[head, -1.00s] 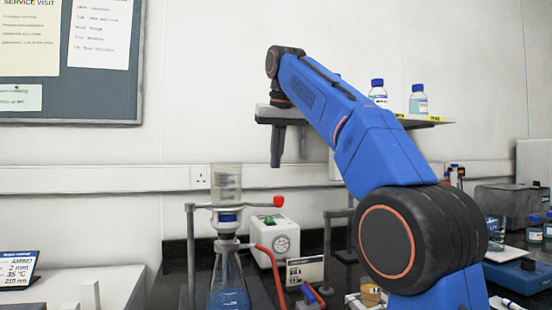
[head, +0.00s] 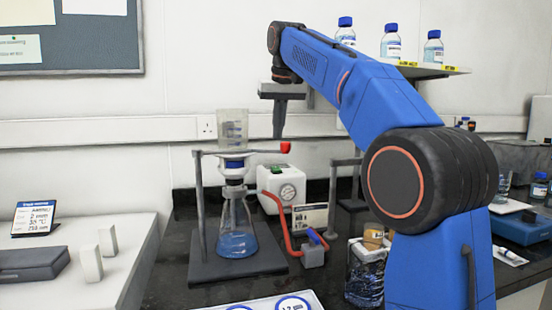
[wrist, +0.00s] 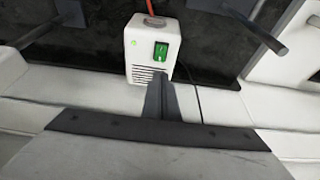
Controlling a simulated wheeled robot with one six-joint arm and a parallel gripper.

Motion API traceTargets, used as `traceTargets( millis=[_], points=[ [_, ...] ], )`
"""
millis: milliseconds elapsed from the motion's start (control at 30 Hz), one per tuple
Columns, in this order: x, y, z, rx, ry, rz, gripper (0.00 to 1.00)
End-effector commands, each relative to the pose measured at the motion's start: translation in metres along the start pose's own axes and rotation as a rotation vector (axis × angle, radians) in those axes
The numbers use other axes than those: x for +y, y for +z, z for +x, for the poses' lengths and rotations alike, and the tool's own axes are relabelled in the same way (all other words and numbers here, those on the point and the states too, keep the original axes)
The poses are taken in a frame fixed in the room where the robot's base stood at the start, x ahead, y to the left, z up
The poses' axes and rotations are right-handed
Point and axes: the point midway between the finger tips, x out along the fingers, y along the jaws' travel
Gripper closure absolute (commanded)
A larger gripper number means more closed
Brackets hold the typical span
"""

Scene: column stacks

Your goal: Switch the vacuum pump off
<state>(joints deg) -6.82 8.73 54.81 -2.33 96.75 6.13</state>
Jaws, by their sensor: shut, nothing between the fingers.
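The vacuum pump (head: 283,190) is a white box with a round gauge, standing on the dark bench behind the filter stand in the head view. In the wrist view the pump (wrist: 142,50) shows a green rocker switch (wrist: 161,51) and a lit green lamp (wrist: 133,43) on its face. My gripper (head: 279,136) is shut and empty, pointing down above the pump in the head view. In the wrist view my gripper (wrist: 158,88) is just below the pump's lower right corner, below the switch. I cannot tell whether it touches the pump.
A filter flask (head: 237,238) with blue liquid stands on a stand with a red-tipped bar (head: 285,148). A red hose (head: 284,228) runs to the pump. A shelf (head: 440,71) with bottles is behind my arm. A grey post (head: 356,185) stands right of the pump.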

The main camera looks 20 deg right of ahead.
Motion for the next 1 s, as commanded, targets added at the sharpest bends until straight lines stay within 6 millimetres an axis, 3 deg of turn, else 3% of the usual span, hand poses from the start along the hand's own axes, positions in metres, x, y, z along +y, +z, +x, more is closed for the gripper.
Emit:
traceTargets(
  millis=[300, 500, 700, 1000],
  points=[
    [0.000, 0.001, 0.056, -0.002, 0.000, 0.000, 1.00],
    [0.000, 0.006, 0.081, -0.001, 0.000, 0.000, 1.00],
    [0.000, 0.008, 0.092, 0.001, 0.000, 0.000, 1.00],
    [0.000, 0.009, 0.093, 0.001, 0.000, 0.000, 1.00]
  ],
)
